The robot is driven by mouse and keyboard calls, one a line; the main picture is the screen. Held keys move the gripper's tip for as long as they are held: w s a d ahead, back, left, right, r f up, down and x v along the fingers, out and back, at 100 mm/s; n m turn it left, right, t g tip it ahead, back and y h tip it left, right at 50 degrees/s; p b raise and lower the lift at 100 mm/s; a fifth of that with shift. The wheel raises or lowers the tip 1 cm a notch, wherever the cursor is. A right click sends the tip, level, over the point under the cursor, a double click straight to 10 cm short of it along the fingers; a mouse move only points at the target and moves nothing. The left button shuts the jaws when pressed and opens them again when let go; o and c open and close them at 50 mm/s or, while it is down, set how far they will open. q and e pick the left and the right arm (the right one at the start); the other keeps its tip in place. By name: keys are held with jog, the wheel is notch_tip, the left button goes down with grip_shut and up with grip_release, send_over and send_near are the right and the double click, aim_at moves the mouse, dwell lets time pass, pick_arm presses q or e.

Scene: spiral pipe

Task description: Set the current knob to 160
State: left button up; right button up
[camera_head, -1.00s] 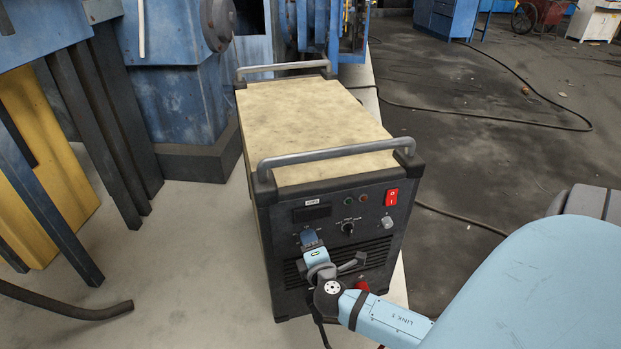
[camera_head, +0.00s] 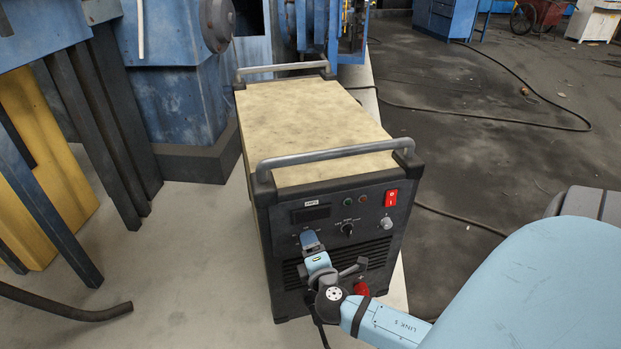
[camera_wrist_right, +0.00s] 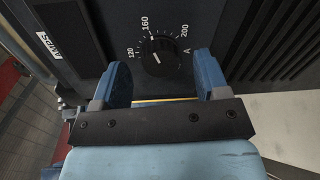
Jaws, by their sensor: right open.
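The current knob (camera_wrist_right: 158,56) is a round black dial in the right wrist view, with 120, 160 and 200 and the letter A printed around it. A small light mark shows at its edge near 160, but I cannot be sure where its pointer stands. My right gripper (camera_wrist_right: 162,64) is open, with one blue finger on each side of the knob and visible gaps. In the head view my right gripper (camera_head: 311,240) is at the left of the front panel and hides the current knob. My left gripper is not in view.
The welding machine (camera_head: 312,120) has a tan top and grey handles. Its panel carries a red switch (camera_head: 391,198), a middle knob (camera_head: 347,229), a right knob (camera_head: 387,223) and a red connector (camera_head: 361,289). A blue machine (camera_head: 175,100) stands behind left. A cable (camera_head: 470,112) lies on the floor.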

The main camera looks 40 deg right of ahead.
jog(key=v, duration=1.2)
jog(key=shift+s, duration=0.3)
jog(key=shift+a, duration=0.1)
